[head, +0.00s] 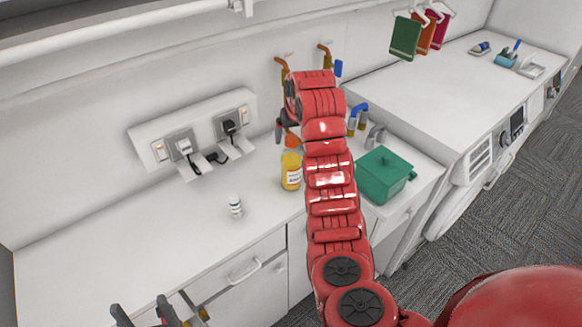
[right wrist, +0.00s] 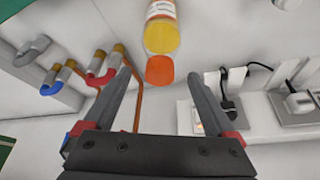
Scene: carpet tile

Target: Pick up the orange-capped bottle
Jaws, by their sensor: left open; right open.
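The orange-capped bottle (head: 291,173) stands upright on the white counter; it is yellow with a white label. My right gripper (head: 284,127) is open just above it, partly hidden by my right arm. In the right wrist view, the bottle (right wrist: 161,33) appears upside down, its orange cap (right wrist: 160,70) between the spread fingers of the right gripper (right wrist: 159,64) or just beyond them. I cannot tell the exact depth. No finger visibly touches it. My left gripper (head: 140,307) is open at the bottom left edge of the head view, far from the bottle.
A small white bottle (head: 235,206) stands left of the orange-capped one. Taps with blue handles (head: 357,119) are behind. Sockets with plugs (head: 195,132) line the wall.

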